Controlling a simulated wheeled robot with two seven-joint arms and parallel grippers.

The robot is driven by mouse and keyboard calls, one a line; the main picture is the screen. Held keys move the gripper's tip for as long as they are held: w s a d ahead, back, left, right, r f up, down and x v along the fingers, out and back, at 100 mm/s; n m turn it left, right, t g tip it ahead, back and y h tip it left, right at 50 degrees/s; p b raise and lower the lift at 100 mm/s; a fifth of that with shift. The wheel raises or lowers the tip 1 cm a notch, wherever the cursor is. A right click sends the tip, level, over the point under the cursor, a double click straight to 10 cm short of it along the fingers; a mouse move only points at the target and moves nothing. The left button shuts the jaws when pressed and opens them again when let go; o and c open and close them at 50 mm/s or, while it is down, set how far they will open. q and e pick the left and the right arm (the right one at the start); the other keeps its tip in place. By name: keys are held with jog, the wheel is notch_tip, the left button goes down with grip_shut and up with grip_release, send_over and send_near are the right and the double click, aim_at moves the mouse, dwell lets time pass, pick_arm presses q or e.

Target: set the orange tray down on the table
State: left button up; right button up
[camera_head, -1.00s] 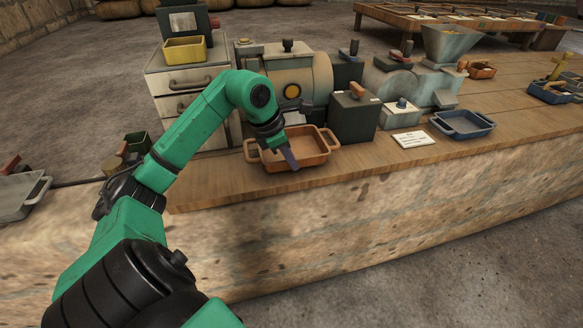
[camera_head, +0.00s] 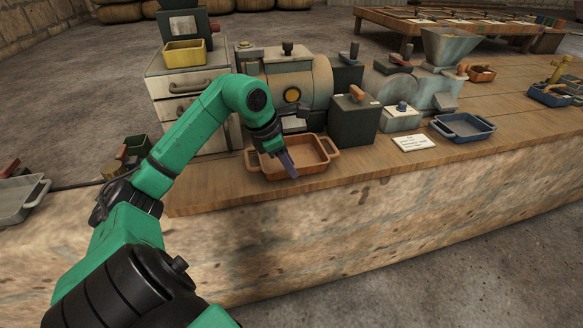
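The orange tray (camera_head: 313,169) is a shallow open box with a handle at each end. It is at the left part of the wooden table (camera_head: 225,190), near the front edge, roughly level. I cannot tell whether its base touches the table or is just above it. My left gripper (camera_head: 288,163) reaches down from behind and above, its dark fingers at the tray's near wall. It appears shut on that wall; the gap between the fingers is hidden. My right gripper is not in view.
A dark green box (camera_head: 354,121) and machine housings stand just behind and right of the tray. A white card (camera_head: 413,142) and a blue tray (camera_head: 463,127) lie further right. A drawer cabinet (camera_head: 188,80) stands behind my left arm. Bare wood lies along the front edge.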

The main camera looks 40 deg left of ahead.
pick_arm(q)
jog(key=v, duration=1)
jog(key=shift+s+r, duration=0.15)
jog(key=shift+r, duration=0.05)
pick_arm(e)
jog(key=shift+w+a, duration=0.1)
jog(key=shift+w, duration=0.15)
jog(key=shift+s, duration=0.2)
